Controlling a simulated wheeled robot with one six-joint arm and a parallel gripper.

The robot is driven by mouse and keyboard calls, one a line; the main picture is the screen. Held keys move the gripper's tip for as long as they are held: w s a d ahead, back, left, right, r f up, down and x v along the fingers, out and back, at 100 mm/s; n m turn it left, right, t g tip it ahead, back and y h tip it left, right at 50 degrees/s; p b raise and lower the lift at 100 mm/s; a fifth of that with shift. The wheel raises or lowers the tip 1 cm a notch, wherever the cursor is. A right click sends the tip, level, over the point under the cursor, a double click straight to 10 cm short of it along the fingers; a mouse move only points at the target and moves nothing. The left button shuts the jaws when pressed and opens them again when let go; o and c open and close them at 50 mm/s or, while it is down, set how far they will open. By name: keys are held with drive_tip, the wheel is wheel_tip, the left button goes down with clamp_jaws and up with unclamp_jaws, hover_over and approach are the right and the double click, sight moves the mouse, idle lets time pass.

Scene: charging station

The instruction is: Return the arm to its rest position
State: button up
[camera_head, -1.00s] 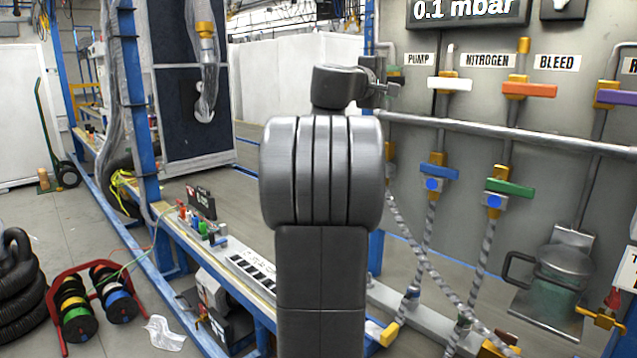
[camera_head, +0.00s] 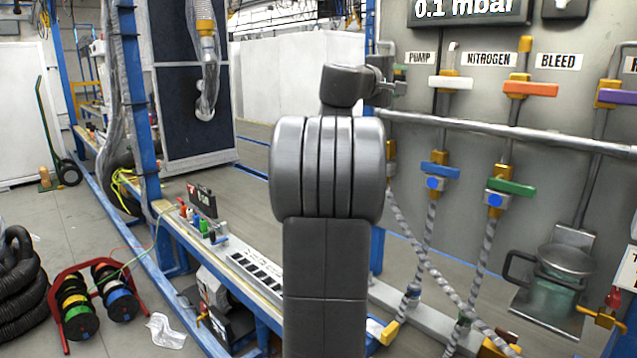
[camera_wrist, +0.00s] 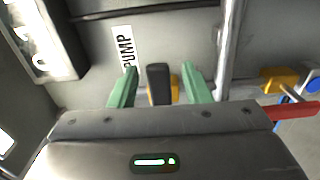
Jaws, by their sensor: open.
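My arm (camera_head: 325,280) stands upright in the middle of the head view, bent at the top toward the panel on the right. My gripper (camera_wrist: 159,68) shows in the wrist view with two green fingers set apart. A dark upright block (camera_wrist: 158,80) shows between the fingers, with a yellow fitting behind it.
The grey panel (camera_head: 405,140) carries valves with white (camera_head: 450,83), orange (camera_head: 530,89), blue (camera_head: 440,170) and green (camera_head: 511,187) handles. A horizontal pipe (camera_head: 480,126) crosses it. A low bench (camera_head: 245,268) runs left of my arm. Cable reels (camera_head: 75,318) stand on the floor at left.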

drive_tip(key=v, duration=1.3)
drive_tip(key=x, duration=0.4)
drive_tip(key=p+x, duration=0.1)
drive_tip(key=x, duration=0.9)
drive_tip(key=shift+w+d+r, duration=0.15)
drive_tip(key=shift+w+r, duration=0.05)
drive_tip(key=shift+r, duration=0.1)
drive_tip(key=shift+s+r+n+p, duration=0.15)
drive_tip(key=shift+r+n+p, duration=0.2)
drive_tip(key=shift+n+p, duration=0.45)
drive_tip(key=shift+f, duration=0.1)
